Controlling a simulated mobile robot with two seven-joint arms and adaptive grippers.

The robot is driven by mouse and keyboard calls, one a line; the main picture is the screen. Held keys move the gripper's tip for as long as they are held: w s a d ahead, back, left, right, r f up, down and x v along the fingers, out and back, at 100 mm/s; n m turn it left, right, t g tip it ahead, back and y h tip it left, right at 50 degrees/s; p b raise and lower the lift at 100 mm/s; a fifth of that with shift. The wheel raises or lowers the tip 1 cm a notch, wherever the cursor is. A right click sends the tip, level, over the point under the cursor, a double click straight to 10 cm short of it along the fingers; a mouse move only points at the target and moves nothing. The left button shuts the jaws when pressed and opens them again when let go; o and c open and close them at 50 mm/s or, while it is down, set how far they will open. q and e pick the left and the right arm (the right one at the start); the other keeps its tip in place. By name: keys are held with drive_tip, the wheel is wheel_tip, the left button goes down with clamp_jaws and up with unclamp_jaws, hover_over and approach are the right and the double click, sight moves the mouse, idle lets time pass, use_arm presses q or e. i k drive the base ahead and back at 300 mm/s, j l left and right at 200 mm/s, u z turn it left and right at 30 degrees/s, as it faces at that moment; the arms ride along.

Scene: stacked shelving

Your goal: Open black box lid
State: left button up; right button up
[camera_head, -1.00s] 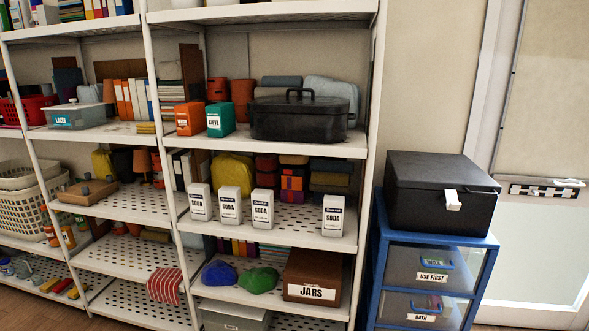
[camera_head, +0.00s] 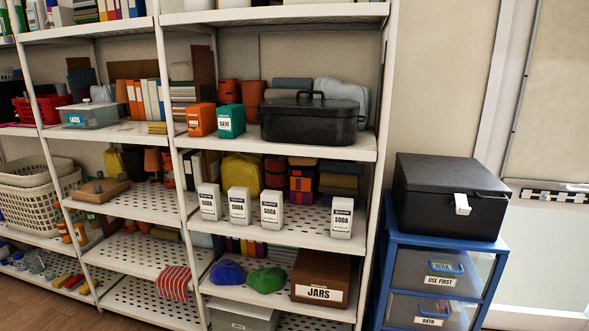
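A black box (camera_head: 447,197) with a flat lid (camera_head: 452,172) sits on top of a blue drawer unit at the right. Its lid is shut, and a white tab (camera_head: 462,204) hangs at the front edge. Another black container (camera_head: 310,121), with rounded corners and a top handle (camera_head: 304,95), stands on the white shelf at the centre, also closed. Neither of my grippers shows in the head view.
The blue drawer unit (camera_head: 393,254) has clear drawers labelled "USE FIRST" and "BATH". White shelving (camera_head: 150,208) fills the left and centre, holding several soda boxes (camera_head: 271,209), a brown "JARS" box (camera_head: 320,279) and baskets (camera_head: 42,202). A door stands at the far right.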

sight(447, 175)
drive_tip(key=z, duration=0.4)
drive_tip(key=i+l+z, duration=0.25)
drive_tip(key=l+z, duration=0.25)
drive_tip(key=i+l+z, duration=0.25)
drive_tip(key=z, duration=0.25)
